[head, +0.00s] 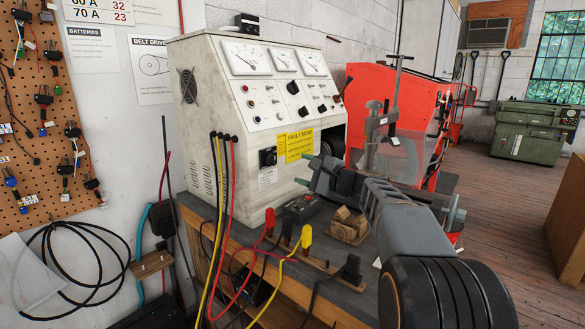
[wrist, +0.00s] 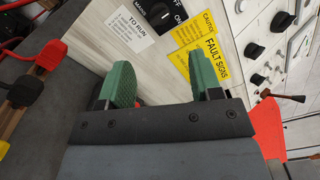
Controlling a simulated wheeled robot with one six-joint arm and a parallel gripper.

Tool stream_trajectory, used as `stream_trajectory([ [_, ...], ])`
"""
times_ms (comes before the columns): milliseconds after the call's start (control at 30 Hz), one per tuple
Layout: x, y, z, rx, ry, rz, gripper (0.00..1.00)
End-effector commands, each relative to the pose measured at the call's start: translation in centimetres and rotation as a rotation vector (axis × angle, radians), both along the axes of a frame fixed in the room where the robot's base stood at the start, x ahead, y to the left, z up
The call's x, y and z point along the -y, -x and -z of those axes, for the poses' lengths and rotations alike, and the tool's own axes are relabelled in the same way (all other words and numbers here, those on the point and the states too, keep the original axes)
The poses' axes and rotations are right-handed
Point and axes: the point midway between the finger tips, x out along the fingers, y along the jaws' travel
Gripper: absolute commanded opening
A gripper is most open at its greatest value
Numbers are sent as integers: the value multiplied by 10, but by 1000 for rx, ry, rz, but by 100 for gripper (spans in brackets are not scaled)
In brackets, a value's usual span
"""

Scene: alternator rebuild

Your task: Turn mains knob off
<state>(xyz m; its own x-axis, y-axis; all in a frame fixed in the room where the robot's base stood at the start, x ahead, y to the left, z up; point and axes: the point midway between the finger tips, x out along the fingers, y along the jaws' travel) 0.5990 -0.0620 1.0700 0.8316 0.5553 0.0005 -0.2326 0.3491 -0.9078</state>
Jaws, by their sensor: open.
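The mains knob (head: 268,157) is a black rotary knob on a dark plate, low on the front of the pale test bench cabinet (head: 203,135). In the wrist view the knob (wrist: 159,14) shows at the top edge, beside OFF and ON lettering; which mark it points to is not clear. My gripper (head: 307,170) is to the right of the knob in the head view, in front of the cabinet and apart from the knob. In the wrist view its green-padded fingers (wrist: 161,72) are spread, with nothing between them, below the knob.
A yellow fault sign (head: 299,145) is right of the knob. Red and yellow clamps (head: 306,236) and cables stand on the bench below. Cables (head: 222,190) hang down left of the knob. A metal clamp stand (head: 380,125) rises behind my arm.

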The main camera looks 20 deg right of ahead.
Motion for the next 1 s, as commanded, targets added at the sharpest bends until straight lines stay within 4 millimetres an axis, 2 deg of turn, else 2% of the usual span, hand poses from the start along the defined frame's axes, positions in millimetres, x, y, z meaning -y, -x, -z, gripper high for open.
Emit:
stream_trajectory([
  [100,8,12,0,1,1,2,59],
  [300,14,20,0,0,0,1,59],
  [767,14,21,0,0,0,0,59],
  [867,9,24,-2,-7,19,-9,59],
  [967,-9,35,-4,-43,102,-45,59],
  [1000,-21,43,-4,-66,158,-70,59],
])
